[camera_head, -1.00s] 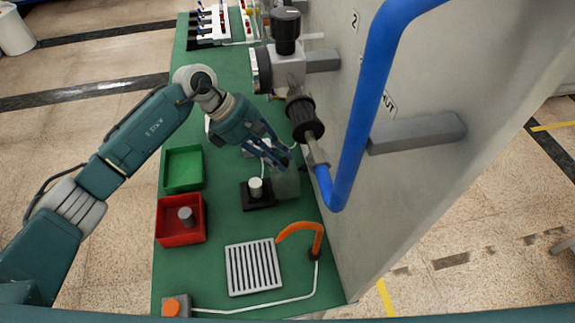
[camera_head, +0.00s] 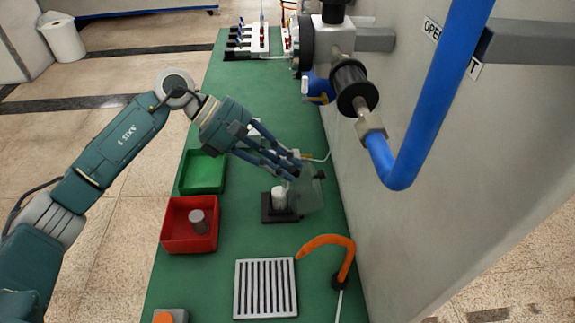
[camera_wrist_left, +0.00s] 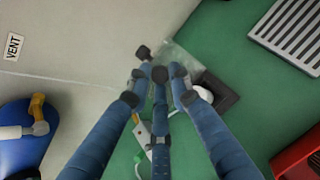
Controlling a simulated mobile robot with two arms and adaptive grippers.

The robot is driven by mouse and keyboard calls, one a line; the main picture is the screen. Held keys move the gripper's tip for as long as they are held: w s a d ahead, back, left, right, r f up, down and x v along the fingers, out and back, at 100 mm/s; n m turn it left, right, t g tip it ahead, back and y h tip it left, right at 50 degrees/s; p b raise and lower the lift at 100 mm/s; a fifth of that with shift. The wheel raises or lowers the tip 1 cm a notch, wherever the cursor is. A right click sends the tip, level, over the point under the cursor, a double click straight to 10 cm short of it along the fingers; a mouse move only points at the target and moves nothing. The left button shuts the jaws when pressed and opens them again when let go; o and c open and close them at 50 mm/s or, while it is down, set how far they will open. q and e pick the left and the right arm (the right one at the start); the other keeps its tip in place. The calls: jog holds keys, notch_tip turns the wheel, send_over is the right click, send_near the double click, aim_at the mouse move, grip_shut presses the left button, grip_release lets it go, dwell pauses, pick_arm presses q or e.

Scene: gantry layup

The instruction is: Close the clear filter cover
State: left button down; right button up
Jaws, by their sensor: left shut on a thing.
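The clear filter cover (camera_head: 309,193) stands raised and tilted on the right side of a small black base (camera_head: 279,215). A white cylindrical filter (camera_head: 279,198) stands upright on that base, uncovered from above. My left gripper (camera_head: 294,166) reaches in from the left, its blue fingers shut on the cover's upper edge. In the left wrist view the cover (camera_wrist_left: 180,58) shows as a faint clear plate just beyond the fingertips (camera_wrist_left: 160,76), which partly hide it. The white filter (camera_wrist_left: 205,94) is partly behind a finger there. My right gripper is out of view.
A green bin (camera_head: 203,172) and a red bin (camera_head: 190,243) holding a grey cylinder stand left of the base. A slotted grey plate (camera_head: 266,288) and an orange hooked handle (camera_head: 328,240) are in front. A grey wall with a blue pipe (camera_head: 432,100) bounds the right.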

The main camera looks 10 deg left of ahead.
pick_arm(q)
jog(key=shift+s+f, duration=0.2)
jog(key=shift+f, duration=0.15)
jog(key=c, duration=1.9)
grip_release()
jog(key=shift+o, duration=0.2)
jog(key=shift+w+a+r, duration=0.1)
jog(key=shift+a+r, duration=0.15)
jog(key=shift+r, duration=0.1)
jog(key=v, duration=1.1)
jog(key=shift+a, duration=0.2)
jog(key=shift+r, duration=0.1)
